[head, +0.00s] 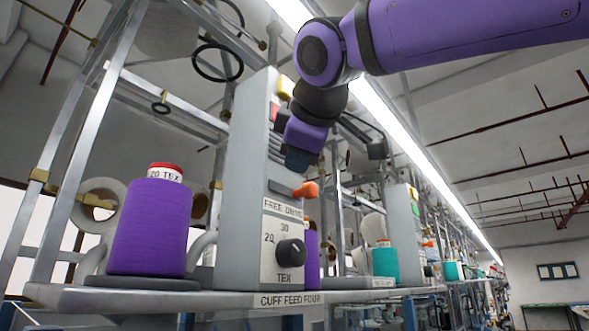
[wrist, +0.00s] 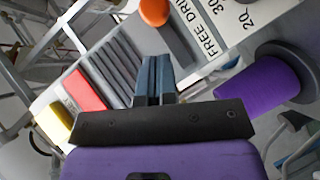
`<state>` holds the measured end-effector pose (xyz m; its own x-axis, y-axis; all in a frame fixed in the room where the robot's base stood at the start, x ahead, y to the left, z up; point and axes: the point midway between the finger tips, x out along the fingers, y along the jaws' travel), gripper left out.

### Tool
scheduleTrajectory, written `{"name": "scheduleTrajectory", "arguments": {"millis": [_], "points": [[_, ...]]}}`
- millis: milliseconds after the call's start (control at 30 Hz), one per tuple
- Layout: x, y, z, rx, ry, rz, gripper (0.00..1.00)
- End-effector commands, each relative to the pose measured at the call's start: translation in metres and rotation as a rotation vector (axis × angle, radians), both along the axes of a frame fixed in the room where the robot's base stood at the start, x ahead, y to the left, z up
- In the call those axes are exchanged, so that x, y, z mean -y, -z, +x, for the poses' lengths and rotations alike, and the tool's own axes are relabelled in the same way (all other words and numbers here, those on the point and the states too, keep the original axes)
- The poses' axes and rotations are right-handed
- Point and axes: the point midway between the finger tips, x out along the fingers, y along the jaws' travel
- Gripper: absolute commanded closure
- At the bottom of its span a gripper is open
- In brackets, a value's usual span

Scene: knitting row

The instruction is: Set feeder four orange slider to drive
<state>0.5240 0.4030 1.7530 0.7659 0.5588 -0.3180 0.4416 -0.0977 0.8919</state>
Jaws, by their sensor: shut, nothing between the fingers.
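The orange slider (head: 306,190) sits on the front of the grey feeder-four housing (head: 245,170), above the FREE DRIVE label (head: 283,208). It is at the right, on the DRIVE side, with the dark slot stretching left toward FREE. In the wrist view the orange slider (wrist: 154,12) is at the top edge, at the DRIVE end of the visible slot (wrist: 181,45). My gripper (head: 299,163) is just above the slider in the head view. In the wrist view my gripper (wrist: 156,60) has its fingers together, empty, and apart from the slider.
A black dial (head: 290,253) is below the label. A red button (wrist: 85,90) and a yellow button (wrist: 53,121) are higher on the housing. A purple yarn cone (head: 150,228) stands at left. Metal frame bars (head: 95,150) are close by. The shelf edge reads CUFF FEED FOUR (head: 288,300).

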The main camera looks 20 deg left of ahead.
Motion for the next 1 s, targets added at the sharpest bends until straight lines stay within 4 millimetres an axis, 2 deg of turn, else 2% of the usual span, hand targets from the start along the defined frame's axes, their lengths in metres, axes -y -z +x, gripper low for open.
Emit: {"name": "scheduleTrajectory", "arguments": {"millis": [500, 700, 1000], "points": [[0.050, -0.031, -0.068, 0.003, 0.000, 0.001, 1.00], [0.058, -0.035, -0.079, 0.001, 0.000, 0.000, 1.00], [0.060, -0.033, -0.078, -0.003, 0.006, -0.001, 1.00]]}}
